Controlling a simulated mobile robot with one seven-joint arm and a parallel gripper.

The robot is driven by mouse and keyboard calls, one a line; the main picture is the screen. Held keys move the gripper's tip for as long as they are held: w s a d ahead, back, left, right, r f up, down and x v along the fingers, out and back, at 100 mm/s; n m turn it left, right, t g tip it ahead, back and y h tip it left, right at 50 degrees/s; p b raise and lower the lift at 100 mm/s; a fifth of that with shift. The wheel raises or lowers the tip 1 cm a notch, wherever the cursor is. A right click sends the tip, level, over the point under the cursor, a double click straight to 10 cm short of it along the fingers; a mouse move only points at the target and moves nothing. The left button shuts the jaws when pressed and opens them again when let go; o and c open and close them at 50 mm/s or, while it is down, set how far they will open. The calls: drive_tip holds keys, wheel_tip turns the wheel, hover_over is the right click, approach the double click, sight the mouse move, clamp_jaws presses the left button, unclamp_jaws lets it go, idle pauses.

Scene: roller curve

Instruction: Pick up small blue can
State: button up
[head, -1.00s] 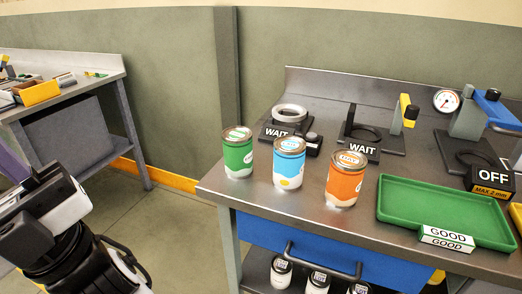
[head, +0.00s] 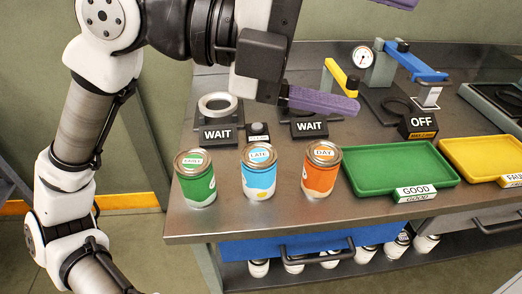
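The small blue can (head: 259,180) stands upright on the metal bench, with a blue and white side and a lid label that seems to read LATE. It stands between a green can (head: 196,186) on its left and an orange can (head: 321,178) on its right, with gaps between them. My gripper (head: 386,55) reaches in from the top, above and to the right of the blue can. Its two purple fingers are spread wide and point right, with nothing between them. The upper finger is partly cut off by the frame edge.
A green GOOD tray (head: 378,192) lies right of the cans, and a yellow tray (head: 474,176) beyond it. Behind stand WAIT stations (head: 217,134) and a gauge fixture with an OFF sign (head: 420,121). The bench's front edge (head: 290,233) lies close before the cans.

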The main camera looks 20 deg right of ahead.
drive_tip(key=w+d+f+n+t+y+p, duration=0.1)
drive_tip(key=w+d+f+n+t+y, duration=0.4)
drive_tip(key=f, duration=0.3)
drive_tip(key=n+t+y+p, duration=0.2)
drive_tip(key=n+t+y, duration=0.1)
drive_tip(key=n+y, duration=0.6)
hover_over(264, 155)
drive_tip(key=f, duration=0.8)
drive_tip(key=shift+s+d+f, duration=0.15)
drive_tip(key=shift+d, duration=0.1)
drive_tip(key=f, duration=0.2)
drive_tip(key=f+p, duration=0.1)
drive_tip(key=f, duration=0.5)
drive_tip(key=shift+w+a+p, duration=0.2)
drive_tip(key=shift+a+p, duration=0.05)
drive_tip(key=shift+p, duration=0.15)
drive_tip(key=f, duration=0.1)
drive_tip(key=f+p, duration=0.1)
drive_tip(key=f, duration=0.1)
drive_tip(key=f+p, duration=0.1)
drive_tip(key=shift+w+a+f, duration=0.35)
drive_tip(key=shift+a, duration=0.05)
drive_tip(key=shift+f, duration=0.6)
drive_tip(key=c, duration=1.1)
